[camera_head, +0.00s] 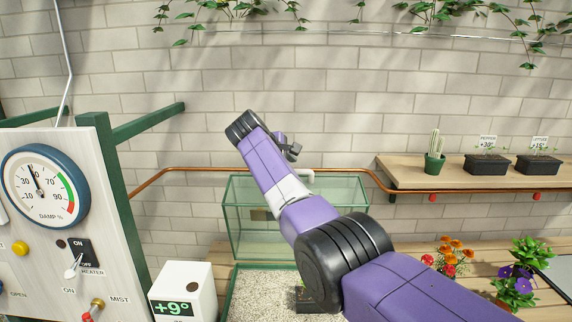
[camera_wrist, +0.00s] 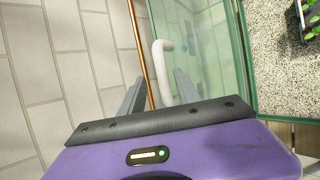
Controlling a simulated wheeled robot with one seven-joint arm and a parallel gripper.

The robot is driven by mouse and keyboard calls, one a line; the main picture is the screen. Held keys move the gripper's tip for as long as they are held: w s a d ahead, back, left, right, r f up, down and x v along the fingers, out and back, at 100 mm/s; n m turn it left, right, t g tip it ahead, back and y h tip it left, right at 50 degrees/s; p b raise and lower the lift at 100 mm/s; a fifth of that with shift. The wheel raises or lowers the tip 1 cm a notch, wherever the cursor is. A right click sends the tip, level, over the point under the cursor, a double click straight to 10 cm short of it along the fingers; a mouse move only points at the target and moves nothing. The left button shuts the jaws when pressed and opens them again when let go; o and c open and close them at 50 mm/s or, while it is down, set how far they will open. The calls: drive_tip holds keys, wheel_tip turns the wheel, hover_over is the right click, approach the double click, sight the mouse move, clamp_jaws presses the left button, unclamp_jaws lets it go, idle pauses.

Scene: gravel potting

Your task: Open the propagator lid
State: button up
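The propagator lid (camera_head: 340,220) is clear glass with a green frame. It stands steeply raised at the back of the gravel-filled propagator tray (camera_head: 233,294), partly hidden by my arm. In the wrist view, the lid (camera_wrist: 215,50) fills the upper middle right. Its white bar handle (camera_head: 302,171) is at the lid's upper edge. The handle also shows in the wrist view (camera_wrist: 160,72), just beyond and between the fingertips, with no clear grip. My gripper (camera_head: 291,150) is just above the handle; in the wrist view its grey fingers (camera_wrist: 158,85) are apart.
A control panel (camera_head: 60,250) with dial and switches stands left, beside a white +9° display box (camera_head: 183,292). A wall shelf (camera_head: 405,176) holds a cactus and black seedling trays. A copper pipe (camera_head: 200,168) runs along the wall. Flowers (camera_head: 447,262) stand at right.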

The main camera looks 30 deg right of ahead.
drive_tip(key=shift+b+v, duration=0.35)
drive_tip(key=shift+v, duration=1.4)
